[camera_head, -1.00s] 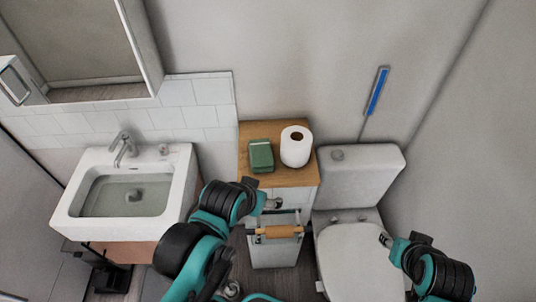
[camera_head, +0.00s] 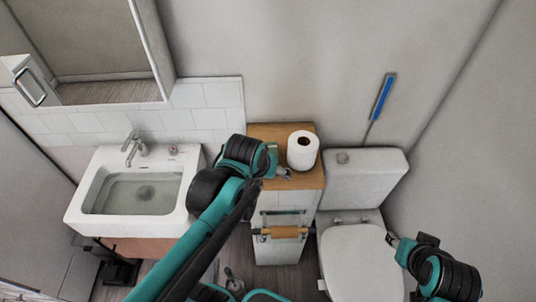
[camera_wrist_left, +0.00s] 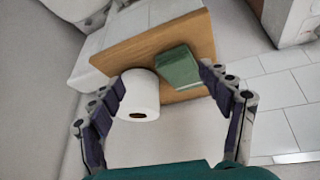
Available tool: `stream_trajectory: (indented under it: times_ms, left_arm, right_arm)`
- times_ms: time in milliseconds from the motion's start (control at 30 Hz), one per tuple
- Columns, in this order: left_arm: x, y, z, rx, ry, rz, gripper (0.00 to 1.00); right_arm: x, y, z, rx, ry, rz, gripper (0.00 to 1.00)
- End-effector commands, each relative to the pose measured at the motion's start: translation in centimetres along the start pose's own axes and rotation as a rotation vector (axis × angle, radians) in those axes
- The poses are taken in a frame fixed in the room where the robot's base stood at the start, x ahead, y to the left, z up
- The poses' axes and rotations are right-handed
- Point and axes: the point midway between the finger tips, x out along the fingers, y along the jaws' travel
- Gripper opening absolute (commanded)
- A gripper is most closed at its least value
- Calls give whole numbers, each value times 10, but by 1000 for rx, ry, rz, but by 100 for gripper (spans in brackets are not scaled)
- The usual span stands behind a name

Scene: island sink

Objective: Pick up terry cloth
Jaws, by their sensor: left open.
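A green folded block, which looks like the terry cloth (camera_wrist_left: 177,67), lies on the wooden top of the narrow cabinet. In the left wrist view it sits between and beyond my left gripper's fingers, nearer the right finger. In the head view my left arm hides most of it. My left gripper (camera_head: 283,173) is open above the cabinet top; its fingers also show spread in the left wrist view (camera_wrist_left: 163,88). They appear apart from the cloth. My right gripper (camera_head: 391,240) is over the toilet; its jaws are too small to judge.
A white paper roll (camera_head: 302,150) stands close beside the cloth on the cabinet top (camera_head: 312,183). A bar with a tan roll (camera_head: 284,232) juts from the cabinet front. A sink (camera_head: 135,195) stands left, a toilet (camera_head: 360,262) right. A blue-handled brush (camera_head: 382,97) is by the wall.

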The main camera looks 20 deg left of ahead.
Motion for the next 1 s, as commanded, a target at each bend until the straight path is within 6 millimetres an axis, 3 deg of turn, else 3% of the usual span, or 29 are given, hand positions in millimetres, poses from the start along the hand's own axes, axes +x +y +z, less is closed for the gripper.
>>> stream_trajectory:
  times_ms: [100,400,667,1000]
  left_arm:
    - [1,-5,-29,-78,-42,-16,78]
    - [32,-25,-76,-272,-145,-59,78]
    - [55,-37,-88,-360,-191,-80,78]
    - [91,-38,-81,-367,-196,-82,78]
  right_arm:
    - [-18,0,-13,0,0,0,40]
    - [-49,0,-35,0,0,0,40]
    - [-59,0,-42,0,0,0,40]
    - [-51,0,-37,0,0,0,40]
